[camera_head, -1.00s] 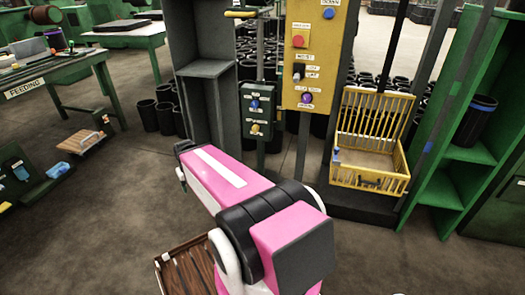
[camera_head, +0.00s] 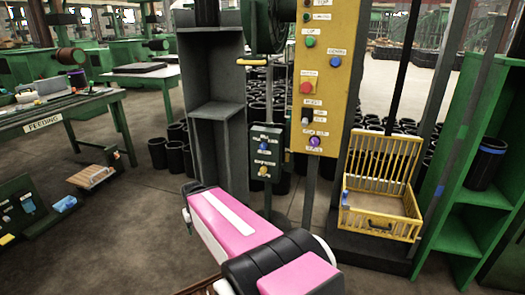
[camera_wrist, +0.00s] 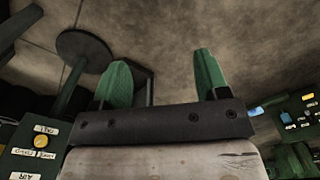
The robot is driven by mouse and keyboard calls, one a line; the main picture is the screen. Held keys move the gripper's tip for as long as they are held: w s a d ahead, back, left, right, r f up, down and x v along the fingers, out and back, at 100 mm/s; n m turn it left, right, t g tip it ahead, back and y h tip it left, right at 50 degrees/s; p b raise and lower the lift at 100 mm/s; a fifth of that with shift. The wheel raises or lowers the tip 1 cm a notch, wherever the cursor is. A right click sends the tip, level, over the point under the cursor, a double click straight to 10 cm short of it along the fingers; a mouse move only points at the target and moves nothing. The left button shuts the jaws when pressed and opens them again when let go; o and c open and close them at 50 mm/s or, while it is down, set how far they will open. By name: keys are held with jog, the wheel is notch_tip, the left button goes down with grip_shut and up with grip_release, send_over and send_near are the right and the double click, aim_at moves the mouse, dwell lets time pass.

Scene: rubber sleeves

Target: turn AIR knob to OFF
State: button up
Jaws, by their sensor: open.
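In the wrist view, the yellow knob (camera_wrist: 40,141) shows at the left edge on the box face, among small upside-down white labels. One label beside it appears to read AIR (camera_wrist: 27,176). The knob's exact pointing is too small to tell. My gripper (camera_wrist: 158,62) is open and empty, its two green fingers apart over bare floor. The box is to the left of the fingers, not touching them. The head view barely shows the gripper.
A yellow panel (camera_head: 327,75) with buttons and knobs stands right of the box. A yellow basket (camera_head: 381,219) and green shelf (camera_head: 466,232) are farther right. A grey shelf stand (camera_head: 216,108) is just left. The floor left of my arm is partly clear.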

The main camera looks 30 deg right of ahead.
jog(key=n+t+h, duration=1.2)
jog(key=n+h, duration=0.2)
jog(key=n, duration=0.3)
send_near(262, 148)
jog(key=x, duration=1)
jog(key=shift+s, duration=0.1)
jog(key=c, duration=0.9)
